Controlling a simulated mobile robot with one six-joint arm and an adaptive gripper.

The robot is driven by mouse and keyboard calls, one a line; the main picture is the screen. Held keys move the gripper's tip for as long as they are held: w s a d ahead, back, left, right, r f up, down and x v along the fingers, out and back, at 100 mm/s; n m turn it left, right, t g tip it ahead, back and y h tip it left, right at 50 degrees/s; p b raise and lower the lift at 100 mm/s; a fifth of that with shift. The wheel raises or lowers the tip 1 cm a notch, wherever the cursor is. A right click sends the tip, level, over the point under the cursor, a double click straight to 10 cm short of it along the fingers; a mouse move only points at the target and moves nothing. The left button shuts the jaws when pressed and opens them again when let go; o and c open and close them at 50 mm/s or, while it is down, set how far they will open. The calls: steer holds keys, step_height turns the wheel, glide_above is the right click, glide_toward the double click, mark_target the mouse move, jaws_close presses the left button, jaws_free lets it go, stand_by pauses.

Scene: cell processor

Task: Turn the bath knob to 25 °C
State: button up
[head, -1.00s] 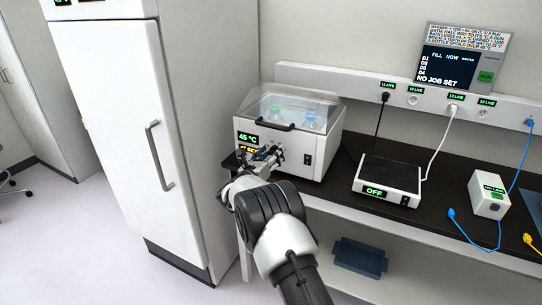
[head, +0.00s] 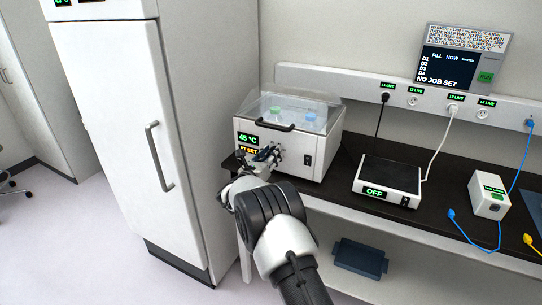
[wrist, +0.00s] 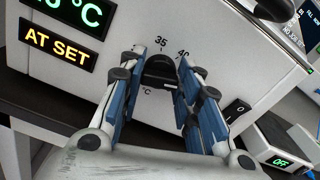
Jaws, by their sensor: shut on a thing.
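The white water bath (head: 300,160) stands at the left end of the dark bench, under a clear lid. Its green display (head: 248,138) reads 45 °C, with an amber AT SET sign (wrist: 58,46) below it. The dark bath knob (wrist: 160,70) is on the front face, beside scale marks 35 and 40 in the wrist view. My gripper (wrist: 160,62) is shut on the knob, a blue-padded finger on each side. In the head view my gripper (head: 268,154) is at the bath's front and hides the knob. The knob's pointer is not clear to me.
Bottles with green (head: 275,112) and blue (head: 311,118) caps are inside the bath. A rocker switch (wrist: 238,108) is right of the knob. A black-topped device (head: 388,178) showing OFF stands to the right. A tall white cabinet (head: 130,130) is close on the left.

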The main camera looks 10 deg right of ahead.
steer(key=m+p, duration=0.5)
steer(key=m, duration=2.7)
steer(key=shift+f, duration=0.2)
stand_by(0.6)
stand_by(0.6)
steer(key=o, duration=1.1)
